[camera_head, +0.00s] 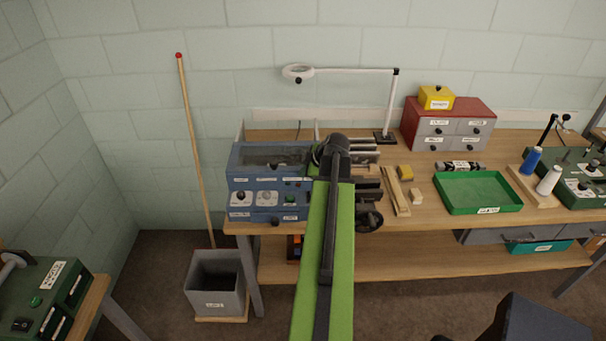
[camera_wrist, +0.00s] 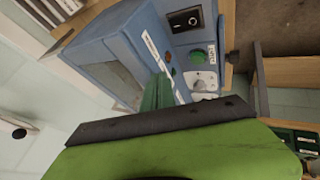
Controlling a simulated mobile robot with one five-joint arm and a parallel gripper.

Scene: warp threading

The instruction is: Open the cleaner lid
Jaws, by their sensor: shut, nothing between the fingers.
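The cleaner, a blue box machine, stands at the left end of the workbench (camera_head: 240,185). Its lid (camera_head: 268,157) is a blue frame with a dark see-through window, and it lies down over the top in the head view. The front panel has a switch, a knob and a green button. In the wrist view the lid's window (camera_wrist: 115,75) is at upper left and the panel (camera_wrist: 198,62) at upper right. My gripper (camera_wrist: 158,88) is shut and empty, close to the cleaner's front edge. Whether it touches the cleaner I cannot tell. My arm hides the cleaner's right side in the head view.
A vice-like black and metal machine (camera_head: 369,218) stands just right of my arm. Wooden blocks, a green tray (camera_head: 478,190) and a red drawer box (camera_head: 447,125) are further right. A lamp (camera_head: 298,72) stands behind. A grey bin (camera_head: 214,285) and a leaning pole (camera_head: 195,140) are left.

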